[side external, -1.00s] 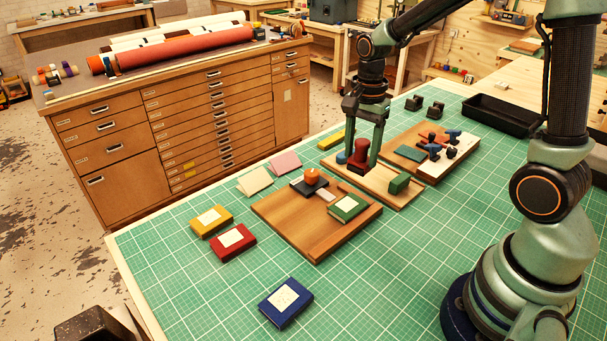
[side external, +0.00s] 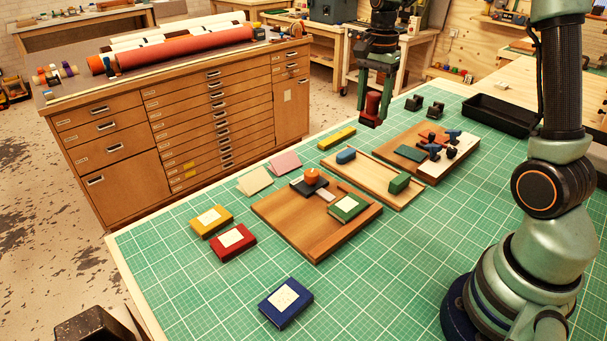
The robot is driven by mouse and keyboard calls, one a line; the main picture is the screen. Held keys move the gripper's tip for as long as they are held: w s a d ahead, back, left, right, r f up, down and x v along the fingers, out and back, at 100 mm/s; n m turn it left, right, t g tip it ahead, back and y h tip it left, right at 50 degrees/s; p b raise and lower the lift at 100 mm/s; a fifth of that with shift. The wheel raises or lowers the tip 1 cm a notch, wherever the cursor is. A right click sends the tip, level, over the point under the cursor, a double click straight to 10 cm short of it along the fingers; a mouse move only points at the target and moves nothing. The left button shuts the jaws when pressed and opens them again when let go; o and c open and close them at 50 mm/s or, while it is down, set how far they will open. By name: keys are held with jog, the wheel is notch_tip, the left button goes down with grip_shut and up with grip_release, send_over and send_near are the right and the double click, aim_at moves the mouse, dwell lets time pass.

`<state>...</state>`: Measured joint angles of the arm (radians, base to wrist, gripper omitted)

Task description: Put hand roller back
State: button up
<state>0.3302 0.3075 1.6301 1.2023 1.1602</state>
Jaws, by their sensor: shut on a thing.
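My gripper (side external: 373,112) is at the top centre of the side external view, shut on a red rounded piece (side external: 373,104) with a dark lower part. It holds the piece in the air above the far part of the mat. I cannot tell for sure whether this piece is the hand roller. Two small black stands (side external: 435,110) are on the mat behind, to the right of my gripper.
A brown board (side external: 401,136) with a green pad and several blue, black and red tools is right of the tray. A wooden board (side external: 283,223) with an orange-topped piece is in front. A black bin (side external: 501,116) stands at right.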

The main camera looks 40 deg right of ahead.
jog(key=d+r, duration=0.3)
jog(key=d, duration=0.1)
jog(key=shift+m, duration=0.3)
jog(key=f, duration=1.9)
jog(key=shift+w+d+f, duration=0.2)
jog(key=shift+w+f, duration=0.1)
jog(key=shift+f, duration=0.1)
jog(key=o, duration=1.3)
